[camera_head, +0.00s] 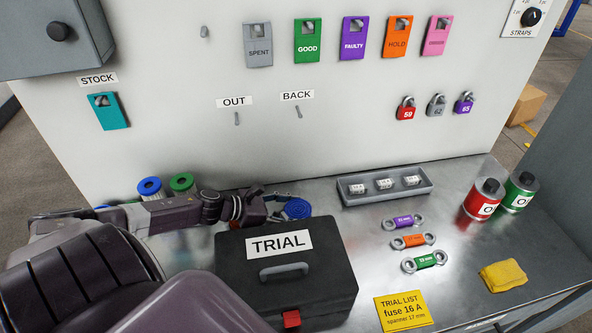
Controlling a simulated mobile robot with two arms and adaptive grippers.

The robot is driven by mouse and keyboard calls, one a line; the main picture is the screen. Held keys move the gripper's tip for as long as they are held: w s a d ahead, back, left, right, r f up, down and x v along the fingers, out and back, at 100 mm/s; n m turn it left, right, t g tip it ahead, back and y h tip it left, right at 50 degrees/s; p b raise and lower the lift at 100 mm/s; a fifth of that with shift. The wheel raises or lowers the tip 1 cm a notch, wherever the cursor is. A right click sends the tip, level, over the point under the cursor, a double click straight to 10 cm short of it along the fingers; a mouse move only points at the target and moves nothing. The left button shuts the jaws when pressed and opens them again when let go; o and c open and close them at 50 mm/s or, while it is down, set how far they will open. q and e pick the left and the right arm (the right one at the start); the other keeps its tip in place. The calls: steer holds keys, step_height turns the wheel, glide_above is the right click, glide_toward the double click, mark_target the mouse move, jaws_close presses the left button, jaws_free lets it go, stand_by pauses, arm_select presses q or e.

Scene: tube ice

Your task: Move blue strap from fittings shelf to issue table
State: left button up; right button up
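A coiled blue strap (297,208) lies on the metal tabletop (345,238), behind the black TRIAL case. Its left part is partly hidden by my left gripper. My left gripper (262,207) reaches in from the left, low over the table behind the case. Its fingertips are beside or at the strap. I cannot tell whether they touch it or whether they are open or shut. My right gripper is not in view.
The TRIAL case (288,285) stands just in front of the gripper. A grey tray of fuses (385,186), three coloured spanners (411,240), red and green canisters (484,198) and a yellow cloth (503,275) lie right. Blue and green rolls (182,182) stand behind my arm. An upright panel (350,90) closes the back.

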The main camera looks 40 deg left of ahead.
mark_target(273, 208)
arm_select(q)
steer(key=shift+o, duration=0.4)
steer(key=shift+r, duration=0.1)
steer(key=shift+r, duration=0.2)
steer(key=shift+s+a, duration=0.35)
steer(key=shift+s, duration=0.25)
steer(key=v, duration=0.5)
steer(key=shift+s+r, duration=0.15)
steer(key=shift+r, duration=0.05)
steer(key=shift+s+a+r, duration=0.2)
steer(key=shift+s, duration=0.05)
steer(key=shift+w, duration=0.1)
